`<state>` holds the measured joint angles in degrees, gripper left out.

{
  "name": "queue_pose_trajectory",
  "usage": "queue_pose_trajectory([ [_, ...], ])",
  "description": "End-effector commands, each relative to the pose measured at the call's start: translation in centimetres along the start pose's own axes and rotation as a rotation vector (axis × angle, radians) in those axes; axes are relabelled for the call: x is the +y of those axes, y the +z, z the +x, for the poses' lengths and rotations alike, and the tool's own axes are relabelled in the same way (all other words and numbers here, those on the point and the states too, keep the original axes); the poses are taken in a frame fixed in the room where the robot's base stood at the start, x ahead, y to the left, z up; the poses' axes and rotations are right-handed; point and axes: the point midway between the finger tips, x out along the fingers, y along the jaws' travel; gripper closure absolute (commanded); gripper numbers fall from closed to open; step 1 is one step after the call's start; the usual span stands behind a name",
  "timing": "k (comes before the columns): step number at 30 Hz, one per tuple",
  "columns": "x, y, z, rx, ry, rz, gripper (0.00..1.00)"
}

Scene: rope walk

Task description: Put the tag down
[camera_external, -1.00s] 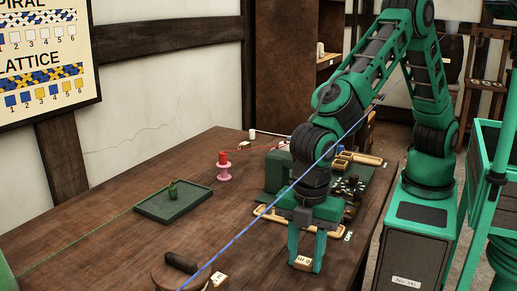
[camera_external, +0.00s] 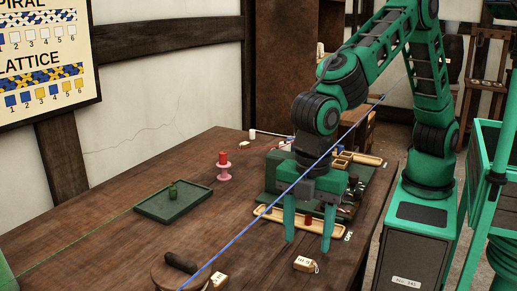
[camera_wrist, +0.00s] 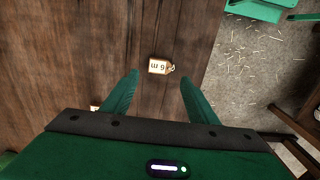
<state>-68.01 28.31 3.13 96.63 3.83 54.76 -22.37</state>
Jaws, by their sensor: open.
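The tag (camera_external: 306,264) is a small pale wooden block with dark marks and a string loop. It lies on the dark wooden table near its front right edge. In the wrist view the tag (camera_wrist: 159,66) lies flat on the planks beyond my fingertips, its loop at the right, and its mark looks like "6 m". My gripper (camera_external: 309,240) is open and empty, raised above the table and apart from the tag, a little behind it in the outside view. Both fingers show spread in the wrist view (camera_wrist: 160,85).
A second tag (camera_external: 219,281) lies by a round wooden piece with a dark handle (camera_external: 180,263). A blue cord (camera_external: 240,243) runs across the scene. The table edge drops to strewn floor.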

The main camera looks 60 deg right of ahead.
Motion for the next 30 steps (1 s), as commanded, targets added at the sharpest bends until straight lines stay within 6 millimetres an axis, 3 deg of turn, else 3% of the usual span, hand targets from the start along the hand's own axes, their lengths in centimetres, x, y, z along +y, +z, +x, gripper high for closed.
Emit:
queue_pose_trajectory([
  [6,0.1,-0.1,-4.0,0.003,0.002,0.001,0.46],
  [12,0.0,0.0,-5.7,0.000,0.000,0.001,0.46],
  [30,0.0,0.0,-6.1,0.000,0.000,0.001,0.46],
])
